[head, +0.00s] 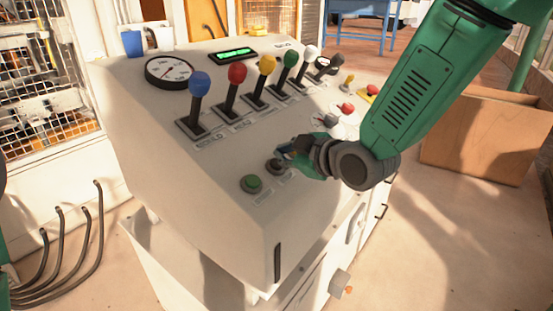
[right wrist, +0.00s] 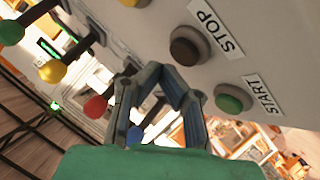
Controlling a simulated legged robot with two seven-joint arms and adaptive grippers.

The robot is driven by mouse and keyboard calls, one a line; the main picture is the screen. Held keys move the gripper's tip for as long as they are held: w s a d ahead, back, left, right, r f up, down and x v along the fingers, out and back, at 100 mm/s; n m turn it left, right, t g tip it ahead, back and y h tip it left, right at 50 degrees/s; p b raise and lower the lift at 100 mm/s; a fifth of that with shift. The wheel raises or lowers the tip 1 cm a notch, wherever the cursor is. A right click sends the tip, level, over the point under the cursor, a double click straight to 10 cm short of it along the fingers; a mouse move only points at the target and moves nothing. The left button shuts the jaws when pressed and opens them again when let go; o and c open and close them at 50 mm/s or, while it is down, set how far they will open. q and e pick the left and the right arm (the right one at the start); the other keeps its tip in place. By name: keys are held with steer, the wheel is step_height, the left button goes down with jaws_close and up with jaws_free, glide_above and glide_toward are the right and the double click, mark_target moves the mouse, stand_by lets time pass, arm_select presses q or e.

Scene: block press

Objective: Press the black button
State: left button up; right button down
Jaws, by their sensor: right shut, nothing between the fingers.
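The black button (head: 275,166) sits on the sloped top of the white control console (head: 160,160), beside a green button (head: 251,183). In the right wrist view the black button (right wrist: 186,50) looks dark brown in a round collar, next to a STOP label (right wrist: 216,33). My right gripper (head: 288,153) is shut and empty, right by the black button in the head view. In the right wrist view the right gripper's fingertips (right wrist: 155,72) meet a little below and left of the button, apart from it in the picture. My left gripper is not in view.
Levers with blue (head: 200,83), red, yellow, green and white knobs stand behind the buttons, near a dial (head: 170,72). The green button has a START label (right wrist: 262,95). Red knobs (head: 346,108) lie farther right. A cardboard box (head: 475,140) stands on the floor at right.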

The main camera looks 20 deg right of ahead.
steer(key=shift+r, duration=0.2)
steer(key=r+p, duration=0.1)
steer(key=s+d+r+p, duration=0.1)
steer(key=r, duration=0.1)
steer(key=s+r+p, duration=0.1)
steer(key=r+p, duration=0.1)
steer(key=shift+d+r, duration=0.15)
steer(key=shift+d, duration=0.15)
stand_by(0.7)
